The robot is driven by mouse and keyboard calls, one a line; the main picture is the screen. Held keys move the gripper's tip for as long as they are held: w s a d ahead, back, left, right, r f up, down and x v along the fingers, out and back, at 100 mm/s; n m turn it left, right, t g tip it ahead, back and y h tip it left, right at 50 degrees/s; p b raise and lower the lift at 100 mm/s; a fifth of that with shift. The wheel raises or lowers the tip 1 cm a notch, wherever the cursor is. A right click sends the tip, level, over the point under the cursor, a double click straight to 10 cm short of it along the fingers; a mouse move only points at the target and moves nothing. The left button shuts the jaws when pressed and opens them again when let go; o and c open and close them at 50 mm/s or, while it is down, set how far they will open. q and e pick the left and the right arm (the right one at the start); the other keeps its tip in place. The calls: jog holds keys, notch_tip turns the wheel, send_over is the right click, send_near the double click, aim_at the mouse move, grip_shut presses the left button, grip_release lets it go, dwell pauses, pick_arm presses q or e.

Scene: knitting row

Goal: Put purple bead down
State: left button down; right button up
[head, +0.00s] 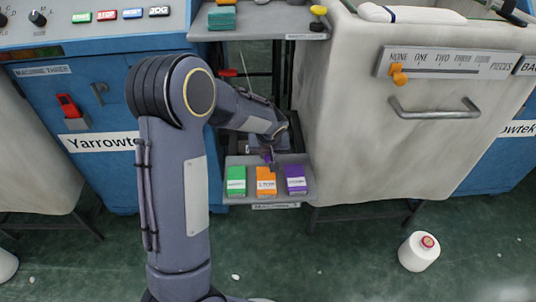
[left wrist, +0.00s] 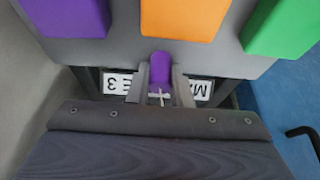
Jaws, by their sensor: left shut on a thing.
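My left gripper (head: 268,153) is shut on a small purple bead (head: 267,159) at the small grey shelf (head: 308,178). In the left wrist view the purple bead (left wrist: 160,66) sits between the two fingers (left wrist: 160,80), its rounded end showing. It is in front of the shelf edge; I cannot tell whether it touches. On the shelf stand a green box (head: 236,180), an orange box (head: 266,181) and a purple box (head: 295,179). The purple box (left wrist: 75,15) also shows in the left wrist view. My right gripper is not in view.
A blue machine (head: 40,110) marked Yarrowtek stands left, with a red switch (head: 68,106). A pale cabinet (head: 400,150) with a bar handle (head: 436,111) stands close right of the shelf. An upper shelf (head: 270,35) holds small items.

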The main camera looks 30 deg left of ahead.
pick_arm(q)
jog(key=shift+f, duration=0.15)
jog(key=c, duration=1.3)
grip_release()
